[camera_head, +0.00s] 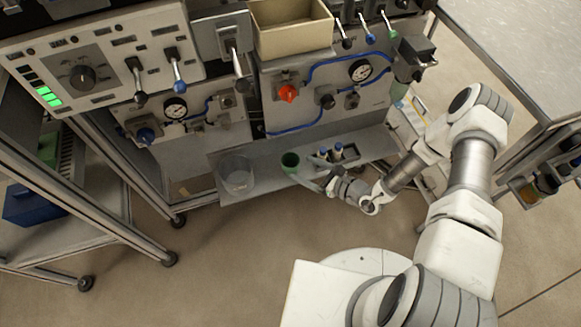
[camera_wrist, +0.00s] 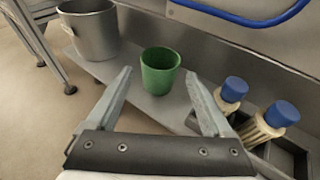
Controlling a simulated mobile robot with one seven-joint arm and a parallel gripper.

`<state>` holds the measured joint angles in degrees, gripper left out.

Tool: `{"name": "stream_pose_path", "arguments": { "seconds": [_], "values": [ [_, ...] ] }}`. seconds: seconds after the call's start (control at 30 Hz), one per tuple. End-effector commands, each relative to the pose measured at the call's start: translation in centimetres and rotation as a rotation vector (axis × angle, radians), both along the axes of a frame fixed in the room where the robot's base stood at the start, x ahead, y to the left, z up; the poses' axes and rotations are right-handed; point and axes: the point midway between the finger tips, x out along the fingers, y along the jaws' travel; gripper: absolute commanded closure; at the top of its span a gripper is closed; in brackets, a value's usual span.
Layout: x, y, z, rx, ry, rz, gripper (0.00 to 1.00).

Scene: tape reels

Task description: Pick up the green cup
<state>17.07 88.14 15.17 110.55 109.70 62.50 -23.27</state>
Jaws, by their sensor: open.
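The green cup (camera_wrist: 160,72) stands upright on a grey metal shelf (camera_wrist: 185,104) in the wrist view, ahead of and between my fingers. In the head view the cup (camera_head: 290,161) sits near the middle of the shelf, just left of my fingertips. My gripper (camera_wrist: 158,92) is open and empty, with one finger to each side of the cup's lower part in the picture. I cannot tell how far the fingertips are from the cup. In the head view my gripper (camera_head: 314,176) reaches in from the right, and its fingers are small and partly unclear.
A grey metal pot (camera_wrist: 90,30) stands left of the cup; it looks see-through in the head view (camera_head: 236,174). Blue-capped bottles (camera_wrist: 281,114) sit in a holder close to my right finger. A panel with a blue hose (camera_head: 312,72) rises behind the shelf.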

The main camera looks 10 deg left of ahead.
Motion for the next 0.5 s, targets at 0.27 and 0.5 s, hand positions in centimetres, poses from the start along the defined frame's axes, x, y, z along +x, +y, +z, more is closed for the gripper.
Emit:
{"name": "stream_pose_path", "arguments": {
  "seconds": [0.27,0.5],
  "values": [
    [1.6,3.5,-1.3,0.000,-0.002,0.002,0.15],
    [2.1,4.7,-1.9,0.001,-0.003,0.003,0.15]
  ]
}}
